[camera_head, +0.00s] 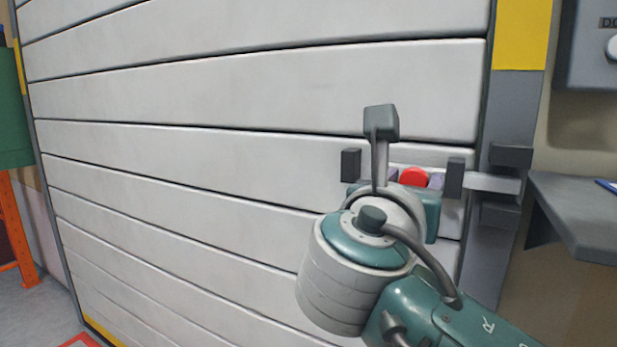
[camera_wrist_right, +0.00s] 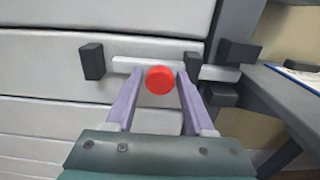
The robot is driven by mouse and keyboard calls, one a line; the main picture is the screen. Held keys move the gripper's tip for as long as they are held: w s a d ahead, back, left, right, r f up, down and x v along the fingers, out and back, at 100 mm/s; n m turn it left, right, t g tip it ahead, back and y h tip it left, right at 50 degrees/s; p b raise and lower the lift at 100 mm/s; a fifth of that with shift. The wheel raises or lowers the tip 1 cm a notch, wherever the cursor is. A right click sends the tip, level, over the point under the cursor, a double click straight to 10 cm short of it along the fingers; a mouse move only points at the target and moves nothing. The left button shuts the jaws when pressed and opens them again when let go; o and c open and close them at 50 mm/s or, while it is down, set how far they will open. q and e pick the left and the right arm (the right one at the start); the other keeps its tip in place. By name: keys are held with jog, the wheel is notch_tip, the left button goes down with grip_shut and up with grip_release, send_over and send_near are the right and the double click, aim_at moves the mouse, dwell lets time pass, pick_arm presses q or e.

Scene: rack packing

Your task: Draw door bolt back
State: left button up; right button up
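The door bolt is a pale bar (camera_head: 490,183) on the white slatted door (camera_head: 270,90), with a red knob (camera_head: 414,177). Its right end lies between two dark keeper blocks (camera_head: 511,155) on the door frame. My right gripper (camera_wrist_right: 160,74) is at the bolt, its two purple fingers on either side of the red knob (camera_wrist_right: 159,80). Narrow gaps show between knob and fingers, so it looks open. How deep the fingers reach past the knob is unclear. In the head view my wrist hides part of the fingers. My left gripper is not in view.
Dark guide brackets stand left (camera_head: 351,165) and right (camera_head: 454,178) of the knob, close to the fingers. A grey shelf (camera_head: 580,215) juts out at the right, below a grey wall box (camera_head: 590,50). An orange rack (camera_head: 17,235) stands at the far left.

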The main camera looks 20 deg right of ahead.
grip_shut()
dwell(1.0)
